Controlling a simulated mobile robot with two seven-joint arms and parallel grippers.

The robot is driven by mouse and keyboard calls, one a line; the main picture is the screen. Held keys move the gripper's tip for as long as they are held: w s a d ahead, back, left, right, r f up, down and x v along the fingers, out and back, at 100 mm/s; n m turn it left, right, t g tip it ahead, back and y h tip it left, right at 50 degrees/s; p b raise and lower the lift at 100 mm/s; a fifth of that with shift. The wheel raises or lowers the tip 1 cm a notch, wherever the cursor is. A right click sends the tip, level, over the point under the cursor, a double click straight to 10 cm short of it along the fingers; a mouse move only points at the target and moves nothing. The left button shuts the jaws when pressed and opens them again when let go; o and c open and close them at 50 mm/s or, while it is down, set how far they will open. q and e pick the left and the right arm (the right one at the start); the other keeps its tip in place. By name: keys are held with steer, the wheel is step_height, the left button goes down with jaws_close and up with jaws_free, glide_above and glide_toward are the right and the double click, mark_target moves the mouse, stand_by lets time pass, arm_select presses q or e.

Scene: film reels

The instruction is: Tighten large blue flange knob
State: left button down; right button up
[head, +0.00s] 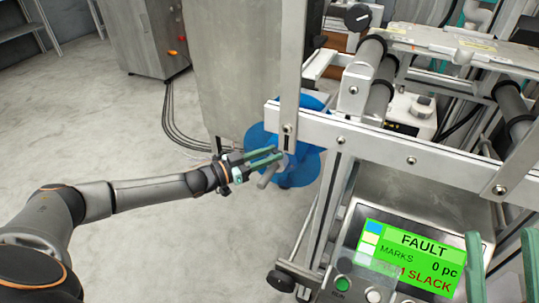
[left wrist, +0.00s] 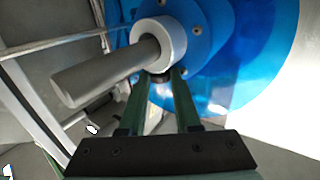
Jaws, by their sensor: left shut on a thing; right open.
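The large blue flange (head: 300,170) is a round disc behind the white frame bar, partly hidden by it. In the left wrist view, the blue flange (left wrist: 250,60) has a grey collar (left wrist: 172,42) and a grey shaft (left wrist: 105,75) sticking out of it. My left gripper (head: 280,155) reaches in from the left. In the left wrist view, its green fingertips (left wrist: 161,75) are shut on a small dark knob (left wrist: 160,78) at the collar's underside, mostly hidden between them. My right gripper (head: 500,235) is open and empty at the lower right edge.
A control panel screen (head: 410,255) reads FAULT, MARKS 0 pc and a partly covered line ending in SLACK. A white frame bar (head: 400,150) and black-ended rollers (head: 375,70) stand right of the flange. The floor (head: 120,130) at left is clear.

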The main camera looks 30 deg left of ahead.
arm_select(q)
steer(key=c, duration=0.6)
jaws_free()
steer(key=shift+r, duration=0.1)
steer(key=shift+n+t+y, duration=0.3)
steer(key=shift+n+y, duration=0.1)
